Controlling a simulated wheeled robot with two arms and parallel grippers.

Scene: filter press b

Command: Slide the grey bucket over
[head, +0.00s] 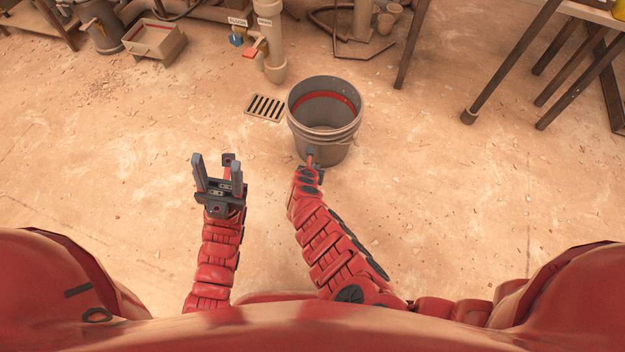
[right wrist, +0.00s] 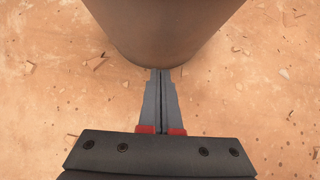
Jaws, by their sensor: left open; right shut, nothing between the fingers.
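The grey bucket (head: 324,120) stands upright on the floor in the head view, with a red band inside near the rim and its inside looking empty. Its lower side (right wrist: 165,30) fills the top of the right wrist view. My right gripper (head: 311,153) is shut and empty, its fingertips at the bucket's near side. In the right wrist view the fingertips (right wrist: 160,72) meet the bucket's edge; I cannot tell if they touch it. My left gripper (head: 216,172) is open and empty, left of the bucket and apart from it.
A floor drain grate (head: 265,108) lies just left of the bucket. A pipe with a red-handled valve (head: 270,50) stands behind it. A box (head: 154,40) is at the back left. Table legs (head: 510,65) stand at the back right. The floor right of the bucket is clear.

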